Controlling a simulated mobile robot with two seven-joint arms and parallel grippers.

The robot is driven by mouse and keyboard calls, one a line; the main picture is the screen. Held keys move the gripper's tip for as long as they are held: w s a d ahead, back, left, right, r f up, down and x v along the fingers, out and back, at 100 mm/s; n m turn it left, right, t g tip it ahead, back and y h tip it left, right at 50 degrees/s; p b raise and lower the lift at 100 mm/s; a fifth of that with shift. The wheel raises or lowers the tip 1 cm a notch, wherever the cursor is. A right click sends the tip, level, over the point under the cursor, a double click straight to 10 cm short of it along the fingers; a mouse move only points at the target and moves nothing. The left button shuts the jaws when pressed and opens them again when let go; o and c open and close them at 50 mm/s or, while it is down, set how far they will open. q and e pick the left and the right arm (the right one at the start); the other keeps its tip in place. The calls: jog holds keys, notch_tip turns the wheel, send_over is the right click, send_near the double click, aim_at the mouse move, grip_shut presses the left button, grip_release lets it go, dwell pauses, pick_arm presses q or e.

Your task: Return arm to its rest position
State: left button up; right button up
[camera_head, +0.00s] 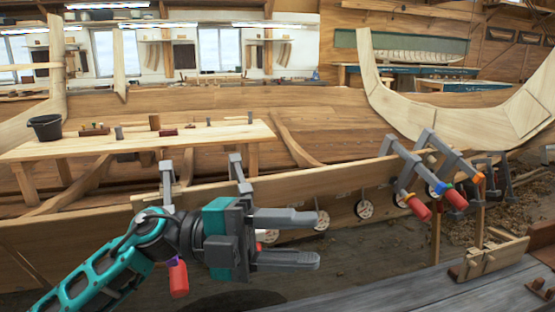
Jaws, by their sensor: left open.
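My left arm (105,268) comes in from the lower left, teal and dark grey. My left gripper (303,239) is open, its two grey fingers pointing right with a clear gap between them. It is in front of the long hull plank (300,200) in the picture and hides part of it. Something small and pale shows just behind the fingers, too hidden to make out. My right gripper is not in view.
Grey clamps with red handles (417,207) grip the plank's right part; another red handle (178,279) hangs beside my left wrist. A grey bench top (420,295) lies at lower right. A wooden table (130,146) with a black bucket (45,127) stands at left.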

pick_arm(q)
jog(key=w+a+f+n+t+y+p, duration=0.1)
jog(key=w+a+f+n+t+y, duration=0.15)
jog(key=a+f+n+t, duration=0.4)
jog(key=w+a+f+n+t+y+p, duration=0.1)
jog(key=f+n+t+y, duration=0.3)
jog(key=n+t, duration=0.6)
jog(key=w+a+f+n+t+y+p, duration=0.1)
jog(key=w+a+f+n+t+y, duration=0.25)
jog(key=n, duration=0.75)
jog(key=s+a+f+n+g+y, duration=0.2)
jog(key=s+a+f+n+y, duration=0.1)
jog(key=s+f, duration=0.5)
jog(key=s+a+f+n+g+y+p, duration=0.1)
jog(key=s+a+f+n+g+y, duration=0.2)
jog(key=f, duration=1)
jog(key=s+a, duration=0.2)
jog(key=s, duration=0.3)
jog(key=shift+a+f+g+y, duration=0.3)
jog(key=shift+a+f+y, duration=0.05)
jog(key=shift+f+y, duration=0.05)
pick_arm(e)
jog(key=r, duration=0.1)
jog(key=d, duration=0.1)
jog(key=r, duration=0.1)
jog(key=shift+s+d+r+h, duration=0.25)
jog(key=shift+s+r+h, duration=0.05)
pick_arm(q)
jog(key=shift+w, duration=0.1)
